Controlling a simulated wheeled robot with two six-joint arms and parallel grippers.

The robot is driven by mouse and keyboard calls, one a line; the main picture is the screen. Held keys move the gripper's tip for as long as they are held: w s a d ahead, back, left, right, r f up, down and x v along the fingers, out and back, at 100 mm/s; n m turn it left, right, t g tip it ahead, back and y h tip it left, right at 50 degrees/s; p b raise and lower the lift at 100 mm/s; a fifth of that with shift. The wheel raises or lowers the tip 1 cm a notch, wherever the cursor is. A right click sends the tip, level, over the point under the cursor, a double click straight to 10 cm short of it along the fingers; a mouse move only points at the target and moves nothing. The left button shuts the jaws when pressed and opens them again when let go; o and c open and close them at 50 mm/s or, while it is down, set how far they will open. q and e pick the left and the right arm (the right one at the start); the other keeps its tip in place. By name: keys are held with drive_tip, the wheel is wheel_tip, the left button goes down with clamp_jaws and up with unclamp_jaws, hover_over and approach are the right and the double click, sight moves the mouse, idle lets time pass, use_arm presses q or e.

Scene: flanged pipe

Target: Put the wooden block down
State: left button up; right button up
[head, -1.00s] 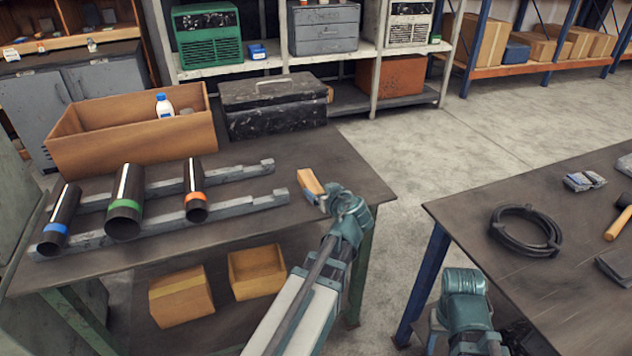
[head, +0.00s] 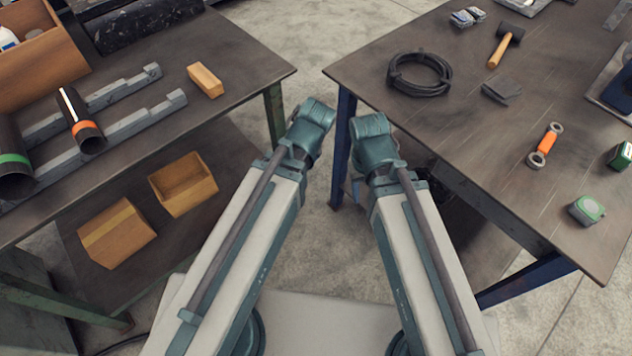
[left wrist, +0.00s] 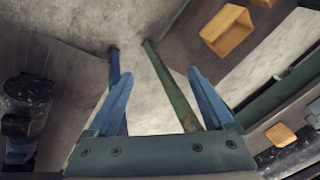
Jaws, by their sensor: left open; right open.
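The wooden block (head: 205,80) lies on the left table (head: 245,68) near its right end, beside the grey notched rails. It also shows in the left wrist view (left wrist: 281,135), at the right and apart from the fingers. My left gripper (left wrist: 158,82) is open and empty, with both blue fingers spread over floor and table legs. In the head view my left gripper (head: 311,125) hangs between the tables, right of the block and clear of it. My right gripper (head: 368,138) is beside it, near the right table's edge; its fingers are mostly hidden.
Dark pipes with green (head: 14,160) and orange (head: 86,130) bands rest on the notched rails (head: 145,117). The right table (head: 450,120) holds a cable coil (head: 420,73), a mallet (head: 505,45) and an orange-handled tool (head: 544,146). Open cardboard box (head: 183,185) below left.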

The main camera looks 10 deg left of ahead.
use_arm(q)
drive_tip(key=s+d+f+m+g+h, duration=0.1)
drive_tip(key=s+d+m+g+h, duration=0.1)
drive_tip(key=s+d+m, duration=0.2)
drive_tip(key=s+d, duration=0.3)
drive_tip(key=shift+w, duration=0.1)
wheel_tip(320, 180, up, 7)
drive_tip(key=p, duration=0.7)
drive_tip(key=shift+r, duration=0.15)
